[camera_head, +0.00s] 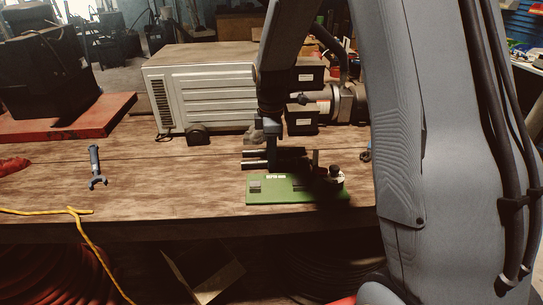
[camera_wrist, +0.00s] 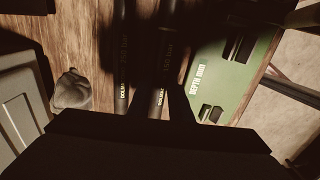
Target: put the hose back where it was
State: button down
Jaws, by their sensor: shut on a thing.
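Two short black hoses lie side by side, parallel, just behind the green board: the far hose (camera_head: 256,153) and the near hose (camera_head: 254,165). In the wrist view both run up and down with pale printing, the far hose (camera_wrist: 122,70) at left and the near hose (camera_wrist: 158,98) in the middle. My gripper (camera_head: 271,160) points down behind the board and is shut on the near hose, which lies in line with its middle. Its fingers are dark and partly hidden in shadow. Whether the hose touches the bench is unclear.
The wooden bench (camera_head: 165,185) is clear left of the board. A grey ribbed machine (camera_head: 205,90) stands behind the hoses. Dark fittings (camera_head: 334,175) stand at the board's right end.

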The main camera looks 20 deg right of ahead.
jog(key=shift+f, duration=0.15)
jog(key=c, duration=1.6)
grip_release()
notch_tip(320, 180, up, 12)
jog(key=shift+r+b, duration=0.15)
jog(key=shift+b, duration=1.05)
